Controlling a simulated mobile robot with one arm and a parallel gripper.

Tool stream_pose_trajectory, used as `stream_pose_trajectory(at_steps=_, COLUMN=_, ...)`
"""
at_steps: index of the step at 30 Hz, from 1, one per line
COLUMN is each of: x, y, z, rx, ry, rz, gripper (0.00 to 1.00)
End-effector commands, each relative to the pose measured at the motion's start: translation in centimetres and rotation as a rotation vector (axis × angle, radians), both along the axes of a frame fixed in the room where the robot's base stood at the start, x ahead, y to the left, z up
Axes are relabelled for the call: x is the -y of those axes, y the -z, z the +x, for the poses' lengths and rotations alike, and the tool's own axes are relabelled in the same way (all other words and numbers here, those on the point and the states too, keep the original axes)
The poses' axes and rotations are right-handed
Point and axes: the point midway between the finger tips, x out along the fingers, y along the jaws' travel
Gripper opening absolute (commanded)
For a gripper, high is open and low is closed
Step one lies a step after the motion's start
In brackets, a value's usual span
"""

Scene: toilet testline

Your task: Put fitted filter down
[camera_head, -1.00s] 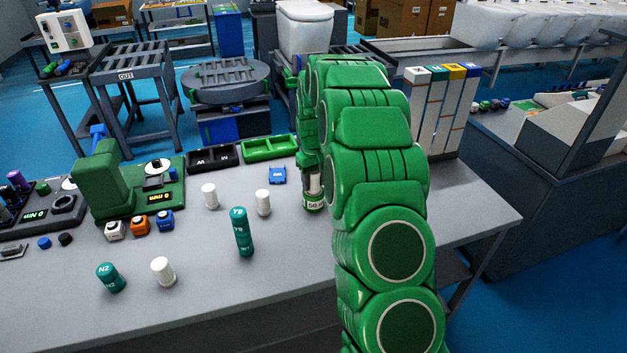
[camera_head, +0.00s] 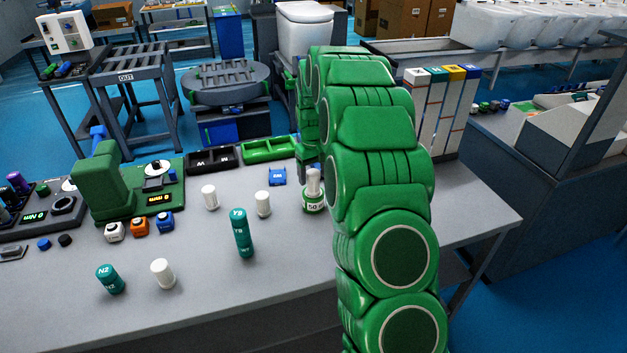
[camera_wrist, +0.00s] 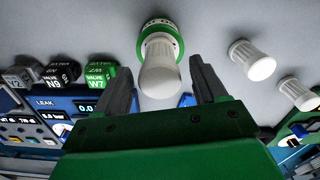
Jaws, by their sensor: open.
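The fitted filter is a white filter (camera_head: 313,181) standing upright in a round green-and-white base (camera_head: 313,206) on the grey bench, just left of my arm. In the wrist view the white filter (camera_wrist: 160,78) and its green-rimmed base (camera_wrist: 158,27) lie ahead of and between my fingers. My gripper (camera_wrist: 160,72) is open, with a finger on each side and visible gaps to the filter. In the head view my gripper is above the filter and mostly hidden by my green arm.
Loose white filters (camera_head: 263,203) and teal cylinders (camera_head: 242,232) stand to the left. A small blue part (camera_head: 277,176) and a green tray (camera_head: 269,148) lie behind. A green machine (camera_head: 104,180) stands at far left. Bench front right of the teal cylinders is clear.

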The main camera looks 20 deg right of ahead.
Motion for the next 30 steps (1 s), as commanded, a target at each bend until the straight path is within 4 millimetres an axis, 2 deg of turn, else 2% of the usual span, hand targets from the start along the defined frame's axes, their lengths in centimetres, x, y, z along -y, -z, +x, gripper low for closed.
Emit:
stream_pose_trajectory(at_steps=6, x=0.0, y=-4.3, z=0.2, rx=0.007, ry=0.0, rz=-0.001, gripper=0.71)
stream_pose_trajectory(at_steps=12, x=0.0, y=-7.5, z=0.1, rx=0.006, ry=0.0, rz=-0.001, gripper=0.71)
stream_pose_trajectory(at_steps=16, x=0.0, y=-8.5, z=0.0, rx=0.002, ry=0.0, rz=-0.001, gripper=0.71)
stream_pose_trajectory(at_steps=22, x=-0.2, y=-8.9, z=-0.3, rx=0.001, ry=0.0, rz=0.0, gripper=0.71)
stream_pose_trajectory(at_steps=26, x=-0.9, y=-10.0, z=-1.8, rx=-0.003, ry=0.004, rz=0.004, gripper=0.71)
stream_pose_trajectory(at_steps=30, x=-2.1, y=-11.7, z=-4.8, rx=-0.014, ry=0.009, rz=0.007, gripper=0.71)
